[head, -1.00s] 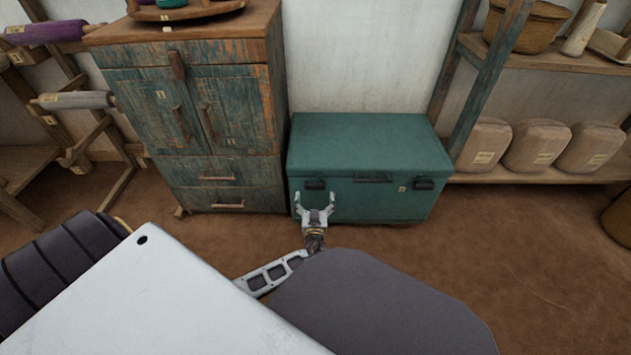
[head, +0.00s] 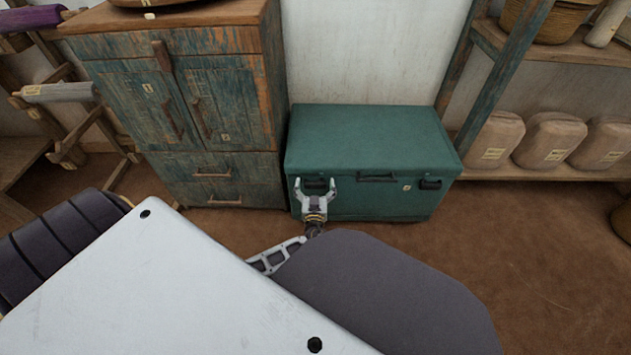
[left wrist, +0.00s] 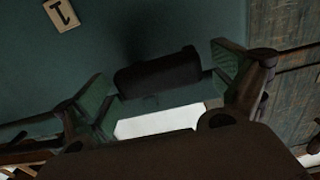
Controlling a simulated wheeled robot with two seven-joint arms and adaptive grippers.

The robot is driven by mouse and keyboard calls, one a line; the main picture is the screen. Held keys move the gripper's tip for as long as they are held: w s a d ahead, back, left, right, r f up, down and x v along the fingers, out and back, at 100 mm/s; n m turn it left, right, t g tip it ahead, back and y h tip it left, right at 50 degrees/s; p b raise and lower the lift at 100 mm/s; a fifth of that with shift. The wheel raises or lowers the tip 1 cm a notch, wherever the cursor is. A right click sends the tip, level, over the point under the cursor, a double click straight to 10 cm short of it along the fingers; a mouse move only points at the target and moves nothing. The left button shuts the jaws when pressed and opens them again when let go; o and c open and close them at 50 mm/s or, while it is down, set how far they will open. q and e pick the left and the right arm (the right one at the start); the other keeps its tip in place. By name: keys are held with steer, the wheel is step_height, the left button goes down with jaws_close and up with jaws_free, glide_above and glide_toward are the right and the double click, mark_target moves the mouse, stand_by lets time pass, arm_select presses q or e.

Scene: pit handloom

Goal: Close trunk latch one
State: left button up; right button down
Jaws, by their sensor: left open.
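The green trunk (head: 370,140) stands on the floor with its lid down. On its front are a dark left latch (head: 315,184), a handle (head: 377,178) in the middle and a dark right latch (head: 430,184). My left gripper (head: 315,187) is open in front of the left latch, with one finger on each side of it. In the left wrist view the dark latch (left wrist: 157,72) lies between the spread fingers (left wrist: 165,88), and a tag marked 1 (left wrist: 61,14) is on the trunk face. I cannot tell whether the fingers touch the latch. My right gripper is out of view.
A worn blue-green cabinet (head: 190,110) stands close to the trunk's left. A shelf rack (head: 560,170) with several wrapped bundles is on the right. The brown floor (head: 530,260) in front of the trunk is clear at the right.

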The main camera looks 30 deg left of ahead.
arm_select(q)
steer(key=shift+c, duration=0.3)
steer(key=c, duration=1)
